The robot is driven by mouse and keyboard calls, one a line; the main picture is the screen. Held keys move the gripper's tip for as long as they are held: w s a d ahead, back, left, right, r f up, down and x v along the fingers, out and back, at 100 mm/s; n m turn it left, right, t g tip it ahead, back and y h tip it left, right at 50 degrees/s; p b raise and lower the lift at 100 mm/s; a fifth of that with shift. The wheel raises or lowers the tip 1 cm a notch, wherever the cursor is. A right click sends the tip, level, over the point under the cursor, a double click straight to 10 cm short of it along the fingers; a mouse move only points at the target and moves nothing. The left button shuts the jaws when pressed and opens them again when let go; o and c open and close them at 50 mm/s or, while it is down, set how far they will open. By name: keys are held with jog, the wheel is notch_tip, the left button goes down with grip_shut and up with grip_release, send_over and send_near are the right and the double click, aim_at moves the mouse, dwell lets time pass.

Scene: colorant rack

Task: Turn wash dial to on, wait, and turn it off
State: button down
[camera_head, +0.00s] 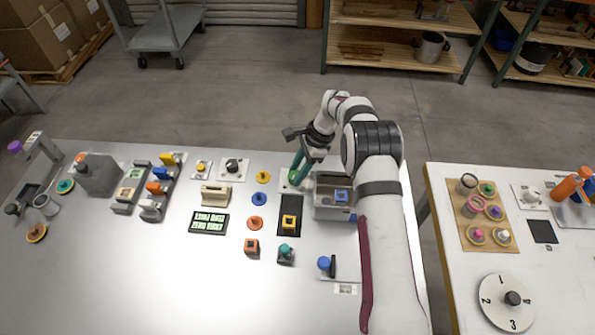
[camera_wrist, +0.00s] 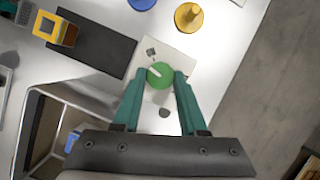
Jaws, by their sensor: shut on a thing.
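The wash dial is a round green knob (camera_wrist: 160,75) with a white pointer line, on a pale plate (camera_wrist: 178,52) on the table. In the wrist view the line slants toward the upper left. My gripper (camera_wrist: 163,76) is shut on the dial, with one teal finger on each side. In the head view the gripper (camera_head: 300,168) reaches down over the green dial (camera_head: 294,176), which is partly hidden by the fingers. Small dark marks sit on the plate above and below the dial in the wrist view; I cannot read them.
A grey bin (camera_head: 326,211) with a blue block (camera_head: 342,196) stands right beside the dial. A black mat (camera_head: 289,206) holds a yellow block (camera_head: 289,223). Yellow, blue and orange knobs stand to the left. The table edge is close behind the dial.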

jog(key=n, duration=0.2)
jog(key=n+g+h, duration=0.1)
jog(key=n, duration=0.2)
jog(key=shift+w+g, duration=0.2)
jog(key=shift+g, duration=0.1)
jog(key=shift+n+h, duration=0.3)
jog(key=shift+n, duration=0.1)
jog(key=shift+c, duration=2.2)
grip_release()
jog(key=shift+a, duration=0.1)
